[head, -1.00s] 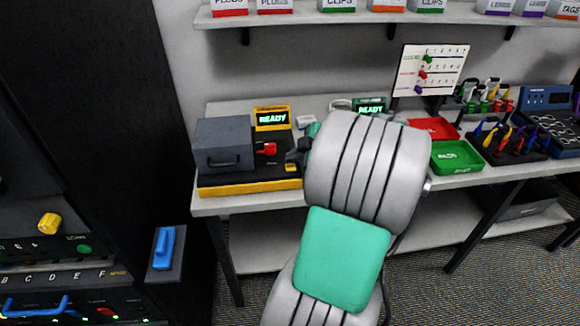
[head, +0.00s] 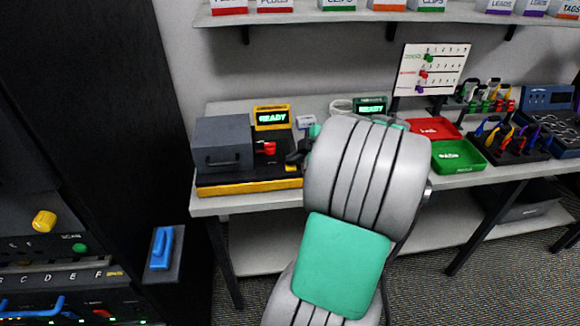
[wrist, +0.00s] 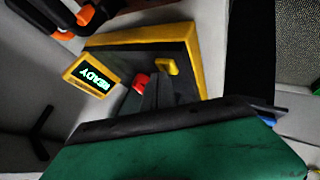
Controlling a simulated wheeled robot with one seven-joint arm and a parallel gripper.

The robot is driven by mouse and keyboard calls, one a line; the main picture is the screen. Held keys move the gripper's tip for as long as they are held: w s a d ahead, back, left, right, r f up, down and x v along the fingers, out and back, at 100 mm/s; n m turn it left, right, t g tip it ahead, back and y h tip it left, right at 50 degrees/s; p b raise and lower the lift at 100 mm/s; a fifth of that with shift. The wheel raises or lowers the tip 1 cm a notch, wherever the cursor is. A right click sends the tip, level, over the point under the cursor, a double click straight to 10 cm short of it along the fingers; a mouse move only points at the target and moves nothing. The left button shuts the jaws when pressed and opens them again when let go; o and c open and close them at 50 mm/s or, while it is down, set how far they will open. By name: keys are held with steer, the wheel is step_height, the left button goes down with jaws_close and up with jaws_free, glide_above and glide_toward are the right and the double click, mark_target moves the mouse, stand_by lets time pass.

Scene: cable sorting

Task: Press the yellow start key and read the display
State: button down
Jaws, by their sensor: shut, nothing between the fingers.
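The yellow start key (wrist: 168,67) stands on the dark top of a yellow-edged tester (head: 250,186), seen in the wrist view. The tester's yellow-framed display (head: 271,117) reads READY in green; it also shows in the wrist view (wrist: 92,78). My gripper (wrist: 158,84) is shut and empty, its fingertips pointing at the tester top, close to the key and to a red part (wrist: 141,82). I cannot tell whether the tips touch the key. In the head view my arm hides much of the gripper.
A grey box (head: 222,143) with a handle sits on the tester's left. A second display (head: 370,106) stands behind my arm. A dark cabinet stands at far left.

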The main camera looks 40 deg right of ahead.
mark_target(293, 167)
steer(key=shift+f+b, duration=0.25)
steer(key=shift+b, duration=0.05)
stand_by(0.5)
steer(key=shift+r+p, duration=0.3)
steer(key=shift+r, duration=0.5)
steer(key=shift+r+p, duration=1.3)
steer(key=shift+r, duration=1.25)
